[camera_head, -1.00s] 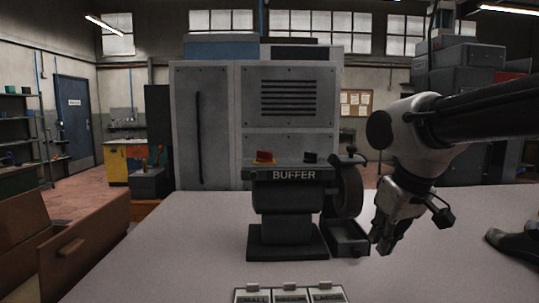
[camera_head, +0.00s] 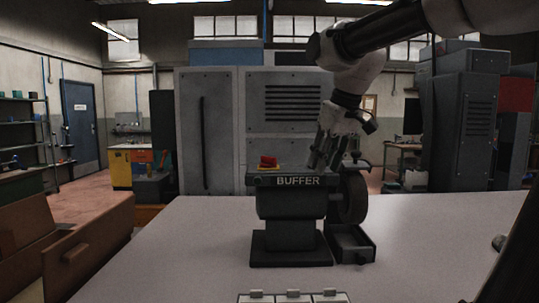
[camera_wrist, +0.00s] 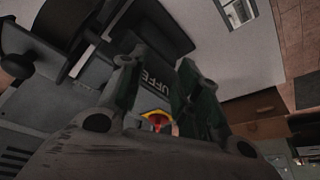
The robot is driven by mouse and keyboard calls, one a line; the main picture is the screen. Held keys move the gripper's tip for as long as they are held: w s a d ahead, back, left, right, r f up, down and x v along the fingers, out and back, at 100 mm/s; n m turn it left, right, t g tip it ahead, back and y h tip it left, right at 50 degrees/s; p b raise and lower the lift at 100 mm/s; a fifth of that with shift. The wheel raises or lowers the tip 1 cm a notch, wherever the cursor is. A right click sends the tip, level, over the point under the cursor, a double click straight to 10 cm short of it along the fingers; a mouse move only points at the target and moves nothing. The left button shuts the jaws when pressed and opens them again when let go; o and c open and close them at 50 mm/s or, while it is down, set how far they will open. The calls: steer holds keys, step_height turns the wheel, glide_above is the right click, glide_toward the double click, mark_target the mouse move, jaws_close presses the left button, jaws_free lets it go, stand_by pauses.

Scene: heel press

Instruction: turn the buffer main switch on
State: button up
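The buffer (camera_head: 290,206) stands on the table, its name on the front of its top housing. A red switch knob on a yellow plate (camera_head: 268,163) sits at the left of that housing. It also shows in the wrist view (camera_wrist: 158,120), between the fingers and partly hidden by my gripper's body. My gripper (camera_head: 322,167) points down over the right part of the housing, right of the red knob. Its fingers are apart and hold nothing visible in the wrist view (camera_wrist: 158,65).
The buffer's dark wheel (camera_head: 352,198) and an open tray (camera_head: 352,243) are at its right. Labelled white blocks (camera_head: 293,297) lie at the table's front edge. A grey cabinet (camera_head: 220,130) stands behind.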

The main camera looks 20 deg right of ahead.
mark_target(268, 157)
steer(key=w+a+r+n, duration=0.1)
steer(key=w+a+r, duration=0.15)
steer(key=w, duration=0.25)
steer(key=w+a+r+n+y, duration=0.1)
steer(key=w+a+r, duration=0.1)
steer(key=w+a, duration=0.15)
steer(key=w+a+r+n, duration=0.1)
steer(key=w+a+r, duration=0.1)
steer(key=w, duration=0.4)
steer(key=x, duration=0.7)
steer(key=shift+s+d+f, duration=0.1)
steer(key=shift+s+f, duration=0.1)
steer(key=shift+f, duration=0.2)
jaws_close()
